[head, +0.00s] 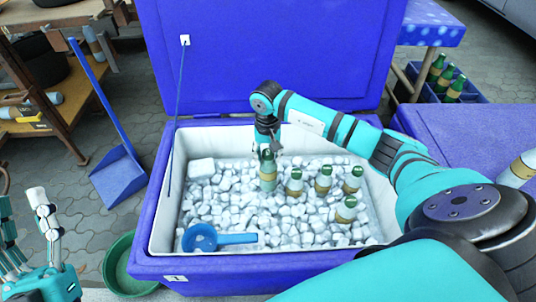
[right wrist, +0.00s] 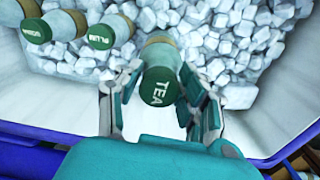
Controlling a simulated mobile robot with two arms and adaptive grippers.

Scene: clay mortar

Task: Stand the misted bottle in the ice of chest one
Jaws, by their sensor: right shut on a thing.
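Chest one (head: 146,242) is a blue, open ice chest with a white liner and a "1" label on its front. My right gripper (head: 267,146) is shut on a pale, misted-looking bottle (head: 268,181), upright over the ice (head: 225,205) at the chest's left-centre. In the right wrist view the fingers close on both sides of this bottle (right wrist: 160,88), whose green lid reads TEA. Its lower end meets the ice in the picture; I cannot tell how deep it sits. My left gripper (head: 24,208) is open and empty at the left edge, outside the chest.
Several other green-capped bottles (head: 323,180) stand in the ice to the right; one lid reads PLUM (right wrist: 101,37). A blue scoop (head: 200,238) lies front left. A green basin (head: 120,268), a blue dustpan (head: 118,180) and a wooden bench (head: 65,130) are left of the chest.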

